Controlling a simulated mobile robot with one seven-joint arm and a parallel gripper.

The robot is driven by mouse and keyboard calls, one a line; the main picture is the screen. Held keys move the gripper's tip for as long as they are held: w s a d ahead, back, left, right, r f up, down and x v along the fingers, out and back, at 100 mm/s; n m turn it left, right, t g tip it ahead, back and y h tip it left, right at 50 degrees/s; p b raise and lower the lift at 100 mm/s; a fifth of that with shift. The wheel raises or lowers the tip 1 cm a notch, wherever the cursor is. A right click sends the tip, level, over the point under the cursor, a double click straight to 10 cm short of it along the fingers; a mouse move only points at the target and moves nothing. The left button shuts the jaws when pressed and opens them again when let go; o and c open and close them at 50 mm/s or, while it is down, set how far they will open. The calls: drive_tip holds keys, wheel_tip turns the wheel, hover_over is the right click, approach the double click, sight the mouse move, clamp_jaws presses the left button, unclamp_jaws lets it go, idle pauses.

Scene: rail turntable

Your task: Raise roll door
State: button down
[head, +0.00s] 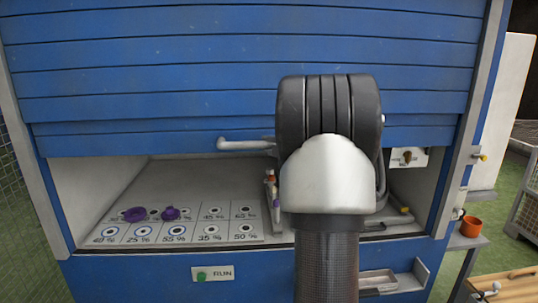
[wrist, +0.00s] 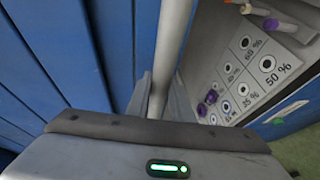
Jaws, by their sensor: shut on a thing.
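The blue slatted roll door (head: 150,95) is partly raised, with its lower edge above an open compartment. A pale handle bar (head: 245,144) sticks out at the door's lower edge, and my arm hides its right part. In the wrist view the bar (wrist: 172,45) runs between the fingers of my gripper (wrist: 158,98), which is shut on it. The blue door slats (wrist: 60,60) lie close beside it at the left. In the head view my gripper is hidden behind my arm.
Inside, a board (head: 185,230) has percent-marked round spots and two purple pieces (head: 171,213). A RUN button (head: 201,275) sits below. Frame posts flank the opening.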

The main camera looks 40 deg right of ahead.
drive_tip(key=shift+r+p, duration=0.65)
drive_tip(key=shift+r, duration=1.15)
drive_tip(key=c, duration=1.6)
unclamp_jaws()
drive_tip(key=shift+f, duration=0.1)
drive_tip(key=shift+o, duration=0.2)
drive_tip(key=b+v, duration=0.1)
drive_tip(key=v, duration=1.6)
drive_tip(key=shift+s, duration=0.25)
drive_tip(key=shift+d, duration=0.1)
